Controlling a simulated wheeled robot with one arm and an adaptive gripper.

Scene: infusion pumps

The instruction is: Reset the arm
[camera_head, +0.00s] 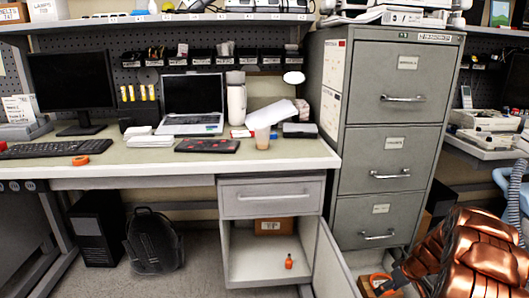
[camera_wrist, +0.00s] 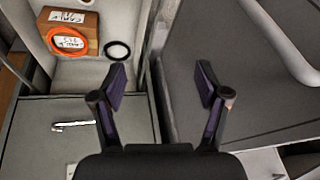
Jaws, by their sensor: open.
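My gripper (camera_wrist: 162,82) is open and empty in the wrist view, its two dark fingers spread apart. Nothing is between the fingertips. In the head view my copper-coloured arm (camera_head: 485,255) reaches in at the lower right, low in front of the grey filing cabinet (camera_head: 385,140).
The open cabinet door (camera_head: 335,265) stands between the desk cabinet and my arm. A small orange bottle (camera_head: 289,262) stands in the open compartment, with a brown box (camera_head: 274,226) behind it. The desk (camera_head: 300,153) carries a laptop (camera_head: 193,100).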

